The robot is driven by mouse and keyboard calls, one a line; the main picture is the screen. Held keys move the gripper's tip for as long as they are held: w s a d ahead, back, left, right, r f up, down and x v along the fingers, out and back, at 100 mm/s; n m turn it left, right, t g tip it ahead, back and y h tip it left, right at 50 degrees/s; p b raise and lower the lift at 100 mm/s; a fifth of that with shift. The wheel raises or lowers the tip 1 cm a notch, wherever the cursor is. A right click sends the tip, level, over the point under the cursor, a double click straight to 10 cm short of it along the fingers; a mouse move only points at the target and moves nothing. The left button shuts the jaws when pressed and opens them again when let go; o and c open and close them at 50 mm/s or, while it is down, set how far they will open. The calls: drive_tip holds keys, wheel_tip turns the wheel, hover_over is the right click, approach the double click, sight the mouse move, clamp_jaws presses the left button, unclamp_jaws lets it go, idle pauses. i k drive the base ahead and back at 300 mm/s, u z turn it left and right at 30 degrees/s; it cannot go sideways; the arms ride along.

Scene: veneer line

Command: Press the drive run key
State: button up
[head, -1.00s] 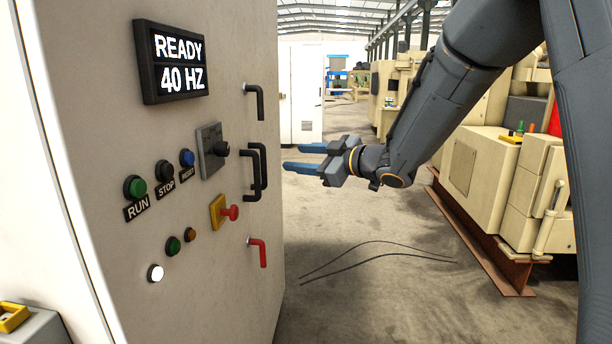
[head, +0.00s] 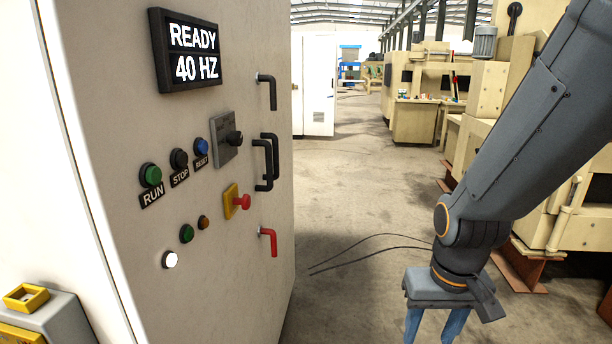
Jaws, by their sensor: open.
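The run key is a green round button (head: 150,175) above a black RUN label (head: 152,193) on the cabinet's front panel. A black STOP button (head: 179,159) and a blue RESET button (head: 201,146) sit to its right. The display (head: 187,52) above reads READY 40 HZ. My gripper (head: 432,328) is at the lower right, well away from the panel, with its blue fingers pointing down. The fingers are apart and empty, and their tips are cut off by the bottom edge.
The panel also carries a rotary switch (head: 227,139), a red mushroom button (head: 241,202) on yellow, small lamps, black handles (head: 268,162) and a red lever (head: 269,241). A grey box with a yellow top (head: 27,297) stands lower left. Cables lie on the open floor (head: 345,215).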

sight(153, 174)
drive_tip(key=u, duration=1.25)
